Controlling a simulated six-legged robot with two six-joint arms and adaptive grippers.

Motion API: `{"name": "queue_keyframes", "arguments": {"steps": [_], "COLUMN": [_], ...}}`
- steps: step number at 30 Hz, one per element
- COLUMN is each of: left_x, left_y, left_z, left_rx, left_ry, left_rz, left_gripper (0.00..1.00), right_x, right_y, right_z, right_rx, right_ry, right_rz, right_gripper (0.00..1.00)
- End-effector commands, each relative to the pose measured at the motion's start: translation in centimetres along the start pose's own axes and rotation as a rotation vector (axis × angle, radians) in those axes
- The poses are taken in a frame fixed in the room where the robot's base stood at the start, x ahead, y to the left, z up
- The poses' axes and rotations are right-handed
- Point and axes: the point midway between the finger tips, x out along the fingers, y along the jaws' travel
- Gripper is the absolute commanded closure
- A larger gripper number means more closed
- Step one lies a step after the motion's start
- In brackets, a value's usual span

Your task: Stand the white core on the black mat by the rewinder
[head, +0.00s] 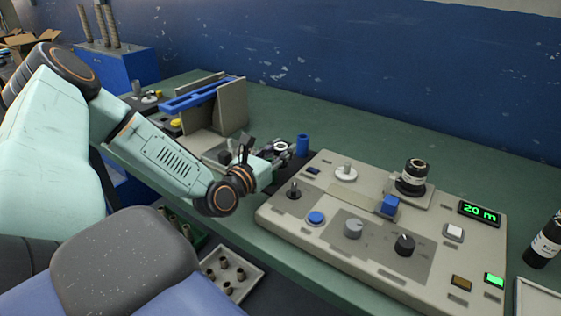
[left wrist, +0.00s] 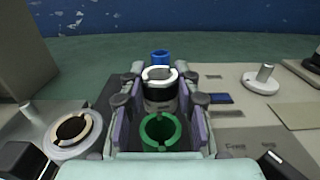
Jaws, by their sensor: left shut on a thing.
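My left gripper (head: 280,150) reaches in from the left, just left of the control panel. In the left wrist view its two fingers (left wrist: 160,82) are closed around the white core (left wrist: 160,74), which is upright with its open top facing up. The white core's top ring also shows in the head view (head: 281,146). A green core (left wrist: 160,131) shows between the fingers, nearer the palm. A blue core (head: 303,144) stands just beyond the white one. A dark patch, likely the black mat (left wrist: 106,93), shows beside the fingers; whether the white core touches it is hidden. My right gripper is not in view.
The control panel (head: 330,240) with knobs, buttons and a black roll (head: 413,176) fills the right. A cream ring on a round flange (left wrist: 75,133) is left of the fingers. A plate stand with a blue bar (head: 205,94) rises behind my arm.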

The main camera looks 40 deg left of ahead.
Motion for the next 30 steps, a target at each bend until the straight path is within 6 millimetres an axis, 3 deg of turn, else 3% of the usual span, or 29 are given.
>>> {"name": "queue_keyframes", "arguments": {"steps": [1,4,18,19,26,30], "left_x": [0.0,0.0,0.0,0.0,0.0,0.0], "left_y": [-0.1,0.0,0.0,0.0,0.0,0.0], "left_z": [-1.2,-2.1,-2.5,-2.4,-2.4,-2.4], "left_rx": [0.004,0.003,0.000,0.000,0.001,0.001], "left_ry": [0.004,0.002,0.000,0.001,0.001,0.001], "left_rz": [-0.002,-0.001,-0.001,-0.001,-0.001,-0.001], "left_gripper": [0.91,0.91,0.91,0.66,0.46,0.46], "right_x": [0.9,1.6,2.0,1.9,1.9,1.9], "right_y": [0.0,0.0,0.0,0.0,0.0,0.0], "right_z": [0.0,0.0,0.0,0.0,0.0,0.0], "right_rx": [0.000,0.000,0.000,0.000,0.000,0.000], "right_ry": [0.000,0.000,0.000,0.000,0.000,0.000], "right_rz": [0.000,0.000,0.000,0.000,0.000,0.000], "right_gripper": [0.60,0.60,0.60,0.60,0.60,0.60]}}
